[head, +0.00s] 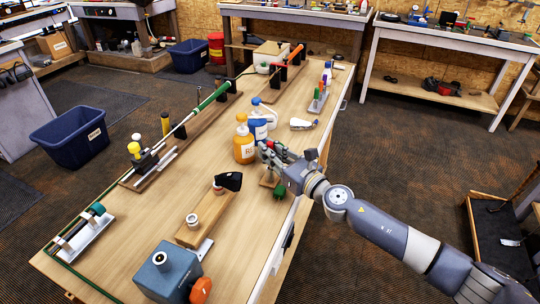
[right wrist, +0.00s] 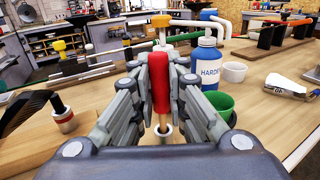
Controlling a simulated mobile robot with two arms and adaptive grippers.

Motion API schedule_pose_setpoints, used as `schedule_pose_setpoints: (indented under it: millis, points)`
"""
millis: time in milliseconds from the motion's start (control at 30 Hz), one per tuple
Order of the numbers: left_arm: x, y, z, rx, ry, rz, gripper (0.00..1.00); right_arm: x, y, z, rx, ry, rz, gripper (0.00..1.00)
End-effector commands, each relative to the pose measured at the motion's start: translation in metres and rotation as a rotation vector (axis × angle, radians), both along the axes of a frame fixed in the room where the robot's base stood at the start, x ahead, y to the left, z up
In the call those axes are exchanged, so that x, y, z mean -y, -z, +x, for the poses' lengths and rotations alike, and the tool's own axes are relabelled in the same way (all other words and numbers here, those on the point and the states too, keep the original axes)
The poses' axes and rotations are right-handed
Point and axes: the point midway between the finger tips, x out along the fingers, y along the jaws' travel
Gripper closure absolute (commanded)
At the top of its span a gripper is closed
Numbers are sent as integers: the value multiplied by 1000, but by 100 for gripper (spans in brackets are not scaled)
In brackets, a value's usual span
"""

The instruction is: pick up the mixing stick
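The mixing stick has a red handle (right wrist: 159,85) and a thin wooden shaft below it, and stands upright in the right wrist view. Its lower part goes into a small pale ring or cup (right wrist: 164,131). My right gripper (right wrist: 160,72) has its fingers on both sides of the red handle, with the pads appearing to press on it. In the head view the right gripper (head: 271,150) is over the table's right side, and a bit of red handle (head: 270,143) shows between the fingers. My left gripper is not in view.
On the wooden table (head: 150,215), a green cup (head: 280,192) stands close to the right gripper. An orange bottle (head: 244,147) and a white-blue hardener bottle (right wrist: 208,68) stand just behind it. A wooden block with a black-topped tool (head: 205,213) lies in front.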

Motion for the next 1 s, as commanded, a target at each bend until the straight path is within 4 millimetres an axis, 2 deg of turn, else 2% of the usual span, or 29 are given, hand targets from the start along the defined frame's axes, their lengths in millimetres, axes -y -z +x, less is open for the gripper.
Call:
schedule_pose_setpoints:
  millis: [267, 367, 733, 900, 1000]
  points:
    - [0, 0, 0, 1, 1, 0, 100, 0, 0, 0, -1, 0, -1, 100]
    - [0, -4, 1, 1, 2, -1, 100, 0, -6, 0, 1, 0, 0, 100]
    - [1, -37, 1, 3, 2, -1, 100, 0, -76, 0, 5, -1, -3, 100]
    - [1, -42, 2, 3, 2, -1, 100, 0, -95, 0, 1, -1, 0, 100]
    - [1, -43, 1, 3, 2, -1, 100, 0, -99, 0, 0, 0, 0, 100]
